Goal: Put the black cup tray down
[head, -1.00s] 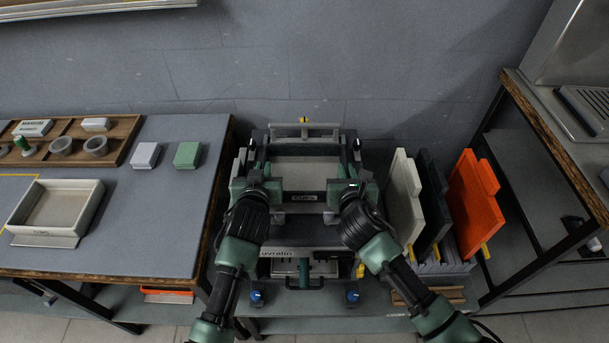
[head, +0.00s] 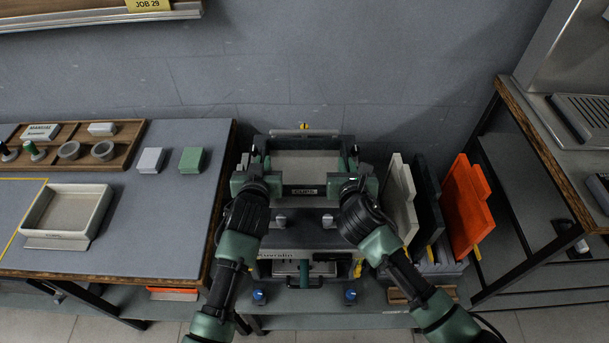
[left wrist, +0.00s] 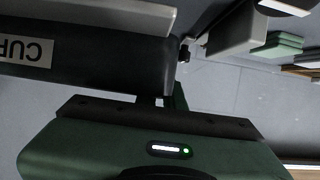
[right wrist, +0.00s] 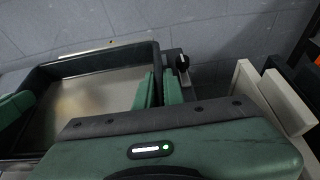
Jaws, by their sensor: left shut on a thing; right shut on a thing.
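The black cup tray (head: 305,191) has dark walls, a pale floor and a CUPS label on its front. Both my grippers hold it level over the boiler machine (head: 300,242). My left gripper (head: 256,178) is shut on its left side, and my right gripper (head: 353,179) is shut on its right side. The left wrist view shows the tray's dark wall and label (left wrist: 25,52) close up. The right wrist view shows its inside (right wrist: 100,90), which looks empty. I cannot tell whether its underside touches the machine.
A table at left holds a shallow pale tray (head: 38,212), a wooden organizer (head: 75,134) and white (head: 150,160) and green (head: 191,160) boxes. White (head: 402,195), dark and orange (head: 466,205) panels stand upright close at right. A wall lies behind the machine.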

